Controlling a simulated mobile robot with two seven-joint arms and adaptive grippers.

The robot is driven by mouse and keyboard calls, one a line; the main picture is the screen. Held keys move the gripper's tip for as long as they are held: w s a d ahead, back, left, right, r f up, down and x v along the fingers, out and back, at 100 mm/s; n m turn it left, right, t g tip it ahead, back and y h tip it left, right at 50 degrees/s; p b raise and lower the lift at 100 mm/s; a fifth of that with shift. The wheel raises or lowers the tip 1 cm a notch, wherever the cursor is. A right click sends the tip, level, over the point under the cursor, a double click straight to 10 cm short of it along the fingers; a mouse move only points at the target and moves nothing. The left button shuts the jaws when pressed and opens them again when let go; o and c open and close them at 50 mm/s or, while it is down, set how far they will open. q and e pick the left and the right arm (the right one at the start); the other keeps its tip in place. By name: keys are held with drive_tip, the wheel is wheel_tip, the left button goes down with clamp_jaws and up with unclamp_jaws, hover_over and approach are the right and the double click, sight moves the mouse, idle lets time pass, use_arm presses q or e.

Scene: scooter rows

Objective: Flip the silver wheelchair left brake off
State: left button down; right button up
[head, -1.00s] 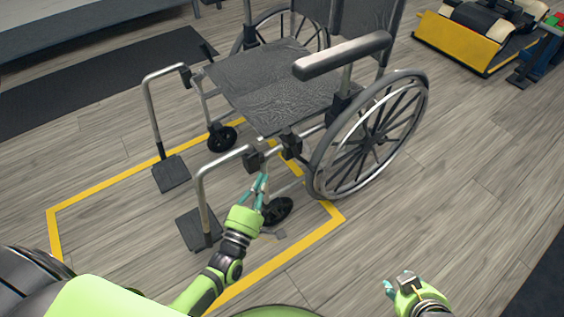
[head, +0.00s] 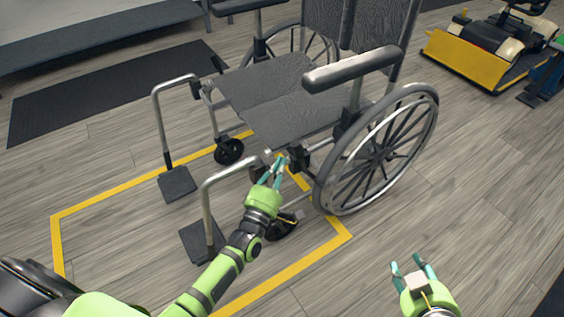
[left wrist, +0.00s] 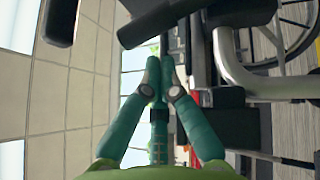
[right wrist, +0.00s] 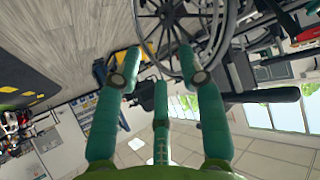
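The silver wheelchair (head: 289,107) stands with grey seat, black armrests and large wheels. On its near side, a dark brake clamp (head: 299,156) sits on the frame beside the large wheel; I cannot make out the lever's position. My left gripper (head: 278,164) is just in front of the clamp, apart from it as far as I can tell. In the left wrist view its fingertips (left wrist: 160,62) are drawn together with nothing seen between them. My right gripper (head: 411,267) is open and empty, low at the right; its spread fingers show in the right wrist view (right wrist: 160,52).
The near footrest (head: 203,241) is left of my left arm, and a small front caster (head: 282,225) lies below the gripper. The near large wheel (head: 377,152) stands to its right. Floor on the right is clear.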

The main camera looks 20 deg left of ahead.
use_arm(q)
drive_tip(key=shift+x, duration=0.8)
use_arm(e)
drive_tip(key=shift+w+a+r+t, duration=0.35)
drive_tip(key=shift+w+r+t, duration=0.25)
drive_tip(key=shift+r, duration=0.2)
drive_tip(key=shift+s+f, duration=0.1)
